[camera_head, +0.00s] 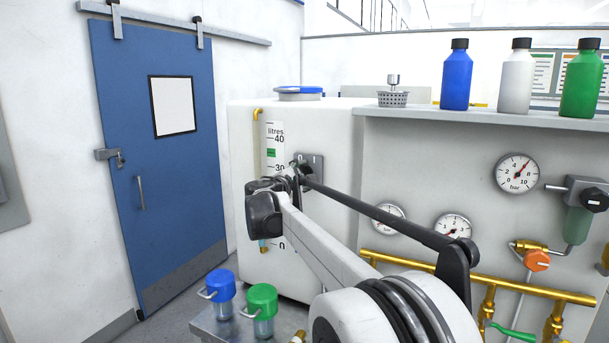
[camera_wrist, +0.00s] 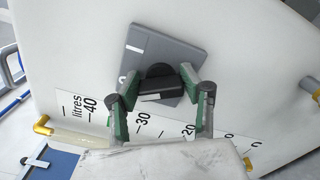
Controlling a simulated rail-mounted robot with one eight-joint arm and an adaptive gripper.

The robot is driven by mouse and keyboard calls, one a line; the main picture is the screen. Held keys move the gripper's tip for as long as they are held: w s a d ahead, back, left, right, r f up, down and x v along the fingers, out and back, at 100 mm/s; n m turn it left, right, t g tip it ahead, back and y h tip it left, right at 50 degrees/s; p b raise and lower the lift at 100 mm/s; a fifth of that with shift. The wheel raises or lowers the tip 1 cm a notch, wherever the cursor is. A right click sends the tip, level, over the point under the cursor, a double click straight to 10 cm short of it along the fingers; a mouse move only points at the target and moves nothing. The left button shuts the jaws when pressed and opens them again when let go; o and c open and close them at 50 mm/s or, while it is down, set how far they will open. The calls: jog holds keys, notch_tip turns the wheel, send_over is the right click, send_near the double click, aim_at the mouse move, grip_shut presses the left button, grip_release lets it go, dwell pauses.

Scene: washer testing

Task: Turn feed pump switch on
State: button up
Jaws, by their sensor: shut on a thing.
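The feed pump switch shows in the wrist view as a grey plate (camera_wrist: 175,52) on the white tank with a black knob (camera_wrist: 158,72) on it. My gripper (camera_wrist: 160,84) has its two green-padded fingers on either side of the knob, shut on it. In the head view the grey switch plate (camera_head: 316,163) is on the tank's front, right of the litre scale. My gripper (camera_head: 299,172) is at the plate there, and my wrist hides most of the knob. I cannot tell the switch's on or off marking.
The white tank (camera_head: 330,115) carries a litre scale (camera_head: 274,140). Blue, white and green bottles (camera_head: 456,80) stand on the panel's top. Gauges (camera_head: 517,173) and a brass pipe (camera_head: 520,288) are at right. Blue and green-lidded jars (camera_head: 262,302) stand low in front.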

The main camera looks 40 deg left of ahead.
jog(key=shift+m, duration=0.3)
jog(key=shift+f+m+b, duration=0.15)
jog(key=shift+m+b, duration=0.7)
jog(key=shift+m, duration=0.05)
jog(key=m+b, duration=0.1)
jog(key=m, duration=0.2)
jog(key=shift+f+m, duration=0.1)
jog(key=shift+m, duration=0.2)
jog(key=m+b, duration=0.2)
jog(key=m, duration=0.3)
jog(key=shift+m, duration=0.4)
jog(key=o, duration=1.2)
jog(key=shift+c, duration=0.2)
jog(key=shift+s, duration=0.15)
